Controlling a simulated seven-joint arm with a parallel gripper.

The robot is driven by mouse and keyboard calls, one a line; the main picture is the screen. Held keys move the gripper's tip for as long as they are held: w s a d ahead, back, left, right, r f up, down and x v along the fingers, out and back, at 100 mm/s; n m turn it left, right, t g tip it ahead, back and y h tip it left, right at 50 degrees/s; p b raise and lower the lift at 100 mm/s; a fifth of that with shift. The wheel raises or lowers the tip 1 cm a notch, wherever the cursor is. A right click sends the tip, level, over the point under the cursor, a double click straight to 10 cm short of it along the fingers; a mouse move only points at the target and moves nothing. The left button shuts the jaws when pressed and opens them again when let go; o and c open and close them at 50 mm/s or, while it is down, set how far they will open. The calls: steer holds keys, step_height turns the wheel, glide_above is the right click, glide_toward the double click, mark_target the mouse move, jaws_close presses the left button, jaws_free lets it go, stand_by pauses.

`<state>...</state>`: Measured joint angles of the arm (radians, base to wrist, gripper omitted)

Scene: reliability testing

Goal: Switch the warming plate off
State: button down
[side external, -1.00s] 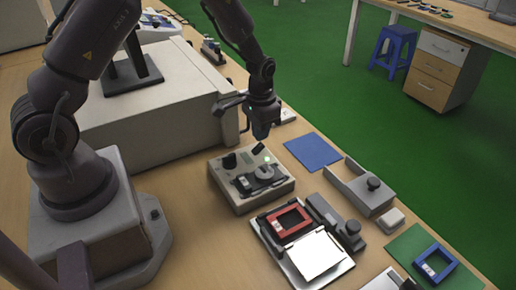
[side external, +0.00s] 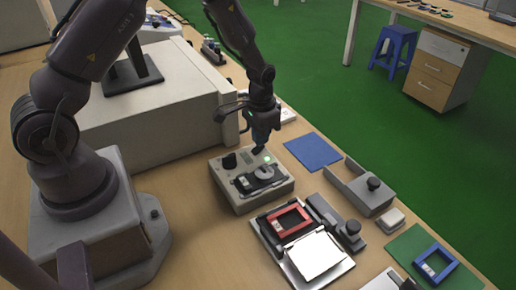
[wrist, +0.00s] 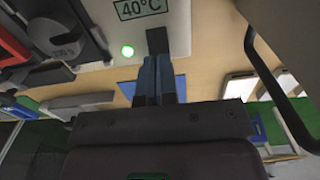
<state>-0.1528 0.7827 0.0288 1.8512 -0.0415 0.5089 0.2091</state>
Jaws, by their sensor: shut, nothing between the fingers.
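The warming plate (side external: 262,198) is a beige box on the bench, left of the blue sheet. A small green light (side external: 267,159) glows on its top; it also shows lit in the wrist view (wrist: 127,51). A black switch lever (wrist: 157,40) stands near the light, beside a "40°C" marking (wrist: 141,8). My gripper (side external: 259,149) is shut and empty, pointing down at the switch. In the wrist view, its blue fingertips (wrist: 156,64) overlap the lever's near end. Contact is unclear, and the side view hides most of the lever.
A large beige cabinet (side external: 150,135) stands behind-left. A red frame (side external: 288,222) and a grey bracket (side external: 365,193) lie in front and right. The blue sheet (side external: 312,151) lies flat.

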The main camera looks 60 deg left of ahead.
mark_target(254, 153)
steer(key=shift+f, duration=0.5)
steer(key=shift+r, duration=3.55)
steer(key=shift+s, duration=0.2)
steer(key=s+d+r+t, duration=0.2)
steer(key=s+d+r, duration=0.1)
steer(key=s+r, duration=0.6)
steer(key=s+d+r+t, duration=0.3)
steer(key=s+d+r, duration=0.1)
steer(key=s+r, duration=0.6)
step_height(254, 153, up, 4)
steer(key=shift+s+f+t, duration=0.2)
steer(key=shift+t, duration=0.1)
